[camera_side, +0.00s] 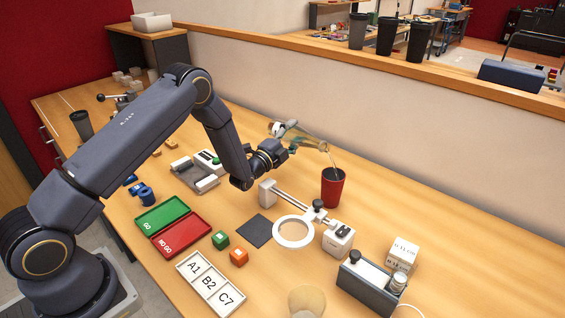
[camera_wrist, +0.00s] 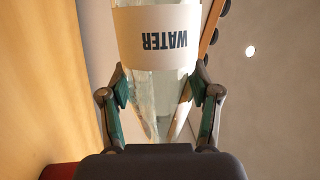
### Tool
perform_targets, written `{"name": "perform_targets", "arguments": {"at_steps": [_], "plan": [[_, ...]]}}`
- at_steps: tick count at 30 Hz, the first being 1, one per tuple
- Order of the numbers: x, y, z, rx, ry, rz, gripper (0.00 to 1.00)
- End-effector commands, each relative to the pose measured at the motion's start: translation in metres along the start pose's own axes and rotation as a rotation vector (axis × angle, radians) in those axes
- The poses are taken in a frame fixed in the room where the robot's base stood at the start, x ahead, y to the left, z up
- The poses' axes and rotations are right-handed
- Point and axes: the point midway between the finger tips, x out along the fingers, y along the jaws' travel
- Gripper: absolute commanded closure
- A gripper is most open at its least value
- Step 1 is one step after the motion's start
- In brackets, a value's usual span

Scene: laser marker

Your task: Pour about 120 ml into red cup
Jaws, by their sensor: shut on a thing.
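The red cup (camera_side: 332,188) stands upright on the wooden table, right of my gripper in the side view. My gripper (camera_side: 287,140) is shut around a clear bottle (camera_side: 310,139), held above the table and tilted with its neck toward the cup. A thin stream shows from the mouth down toward the cup's opening. In the wrist view the bottle (camera_wrist: 163,85) carries a white label reading WATER, between the two fingers of my gripper (camera_wrist: 160,100). A red edge, perhaps the cup, shows at the lower left there. The level inside the cup is hidden.
A ring magnifier (camera_side: 293,232) on a white arm stands just in front of the cup. Near it are a dark square pad (camera_side: 257,231), green and red trays (camera_side: 182,236), and a grey device (camera_side: 370,287). A low wall with a wooden ledge (camera_side: 400,75) runs behind the table.

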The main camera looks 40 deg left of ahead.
Motion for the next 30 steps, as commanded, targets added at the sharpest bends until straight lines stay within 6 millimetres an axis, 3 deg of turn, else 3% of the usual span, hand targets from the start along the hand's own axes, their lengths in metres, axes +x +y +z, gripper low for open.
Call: {"name": "perform_targets", "arguments": {"at_steps": [6, 30], "plan": [[0.0016, -0.0067, -0.0012, -0.073, -0.011, 0.009, 1.00], [0.0016, -0.0064, -0.0014, -0.070, -0.010, 0.009, 1.00]]}}
